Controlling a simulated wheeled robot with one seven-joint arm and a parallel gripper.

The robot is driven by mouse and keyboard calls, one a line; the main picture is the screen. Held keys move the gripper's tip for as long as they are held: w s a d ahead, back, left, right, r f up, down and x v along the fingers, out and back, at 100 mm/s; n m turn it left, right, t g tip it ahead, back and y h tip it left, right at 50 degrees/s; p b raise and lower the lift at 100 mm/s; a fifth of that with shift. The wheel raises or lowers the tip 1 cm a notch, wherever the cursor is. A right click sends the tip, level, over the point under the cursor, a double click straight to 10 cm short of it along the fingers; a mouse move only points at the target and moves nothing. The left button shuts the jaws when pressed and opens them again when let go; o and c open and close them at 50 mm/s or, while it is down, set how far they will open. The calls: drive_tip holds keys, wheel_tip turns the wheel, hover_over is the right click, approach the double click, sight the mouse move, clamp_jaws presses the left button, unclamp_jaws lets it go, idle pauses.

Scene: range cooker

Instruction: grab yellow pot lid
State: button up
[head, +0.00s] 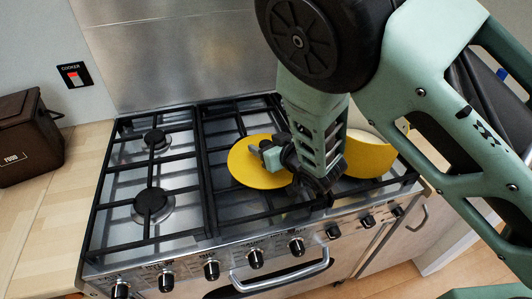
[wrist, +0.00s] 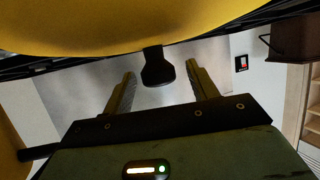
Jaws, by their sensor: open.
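The yellow pot lid (head: 247,168) is a flat round disc over the middle burner grates of the cooker. Its dark knob (wrist: 157,68) shows in the wrist view, with the yellow lid surface (wrist: 110,25) along the top of the picture. My gripper (head: 268,153) is over the lid in the head view and hides part of it. In the wrist view my gripper (wrist: 163,82) is open, with the knob in the gap between the fingertips. I see no finger touching the knob. The lid's right part is hidden behind my gripper.
A yellow pot (head: 368,157) stands on the right grates, partly hidden by my arm. Black grates (head: 150,165) cover the hob, with knobs and a handle (head: 280,281) along the front. A brown box (head: 28,138) sits on the wooden counter (head: 60,190) at left.

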drive_tip(key=shift+w+a+f, duration=0.15)
drive_tip(key=shift+w, duration=0.15)
drive_tip(key=shift+c, duration=0.2)
drive_tip(key=c, duration=1.1)
clamp_jaws()
drive_tip(key=shift+r, duration=0.2)
